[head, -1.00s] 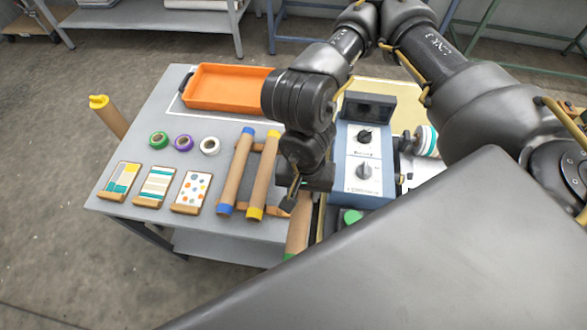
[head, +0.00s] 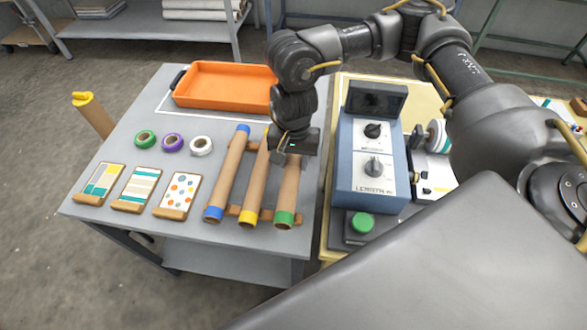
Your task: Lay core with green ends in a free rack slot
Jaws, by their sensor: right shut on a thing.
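The core with green ends (head: 288,190) is a brown tube at the right of the wooden rack (head: 233,210), beside and roughly parallel to the yellow-ended core (head: 258,180). Its near green end shows; its far end is hidden behind my right gripper. My right gripper (head: 290,153) is shut on this core near its far part. I cannot tell whether the core touches the rack or is just above it. The blue-ended core (head: 228,178) lies at the rack's left. My left gripper is not in view.
An orange tray (head: 222,87) stands at the back of the grey table (head: 130,225). Tape rolls (head: 172,143) and several pattern cards (head: 136,188) lie left of the rack. The blue control box (head: 367,160) and a green button (head: 362,223) stand close on the right.

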